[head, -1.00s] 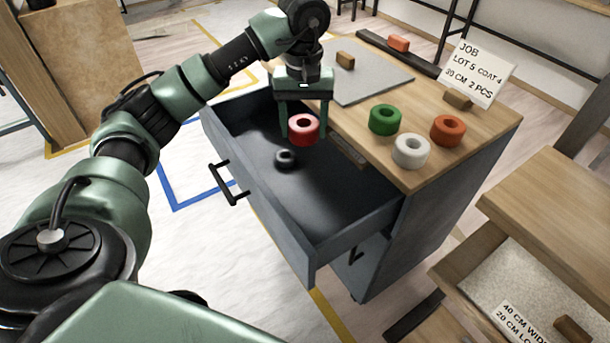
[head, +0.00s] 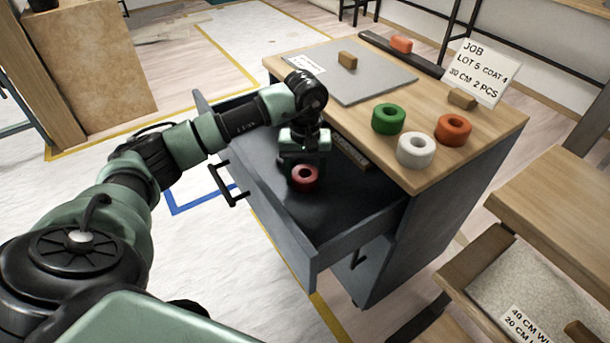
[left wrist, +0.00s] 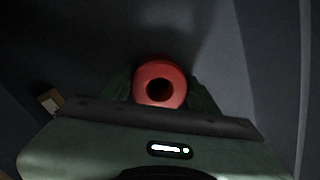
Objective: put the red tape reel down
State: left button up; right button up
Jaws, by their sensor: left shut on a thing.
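The red tape reel (head: 305,178) is down inside the open drawer (head: 345,215) of the cabinet, hole facing up. My left gripper (head: 304,172) reaches down into the drawer and is shut on the reel. In the left wrist view the red reel (left wrist: 160,84) sits between the two green fingers (left wrist: 160,90). Whether the reel touches the drawer floor I cannot tell for sure. My right gripper is not in view.
On the cabinet top (head: 440,165) stand a green reel (head: 388,118), a white reel (head: 415,150) and an orange reel (head: 453,129). A job card (head: 480,72) stands behind them. The drawer's front part is clear.

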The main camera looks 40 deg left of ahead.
pick_arm(q)
jog(key=shift+f, duration=0.15)
jog(key=o, duration=1.5)
jog(key=shift+o, duration=0.2)
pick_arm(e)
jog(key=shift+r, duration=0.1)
pick_arm(q)
jog(key=shift+r, duration=0.35)
notch_tip(320, 180, up, 12)
jog(key=p, duration=0.2)
jog(key=shift+f, duration=0.15)
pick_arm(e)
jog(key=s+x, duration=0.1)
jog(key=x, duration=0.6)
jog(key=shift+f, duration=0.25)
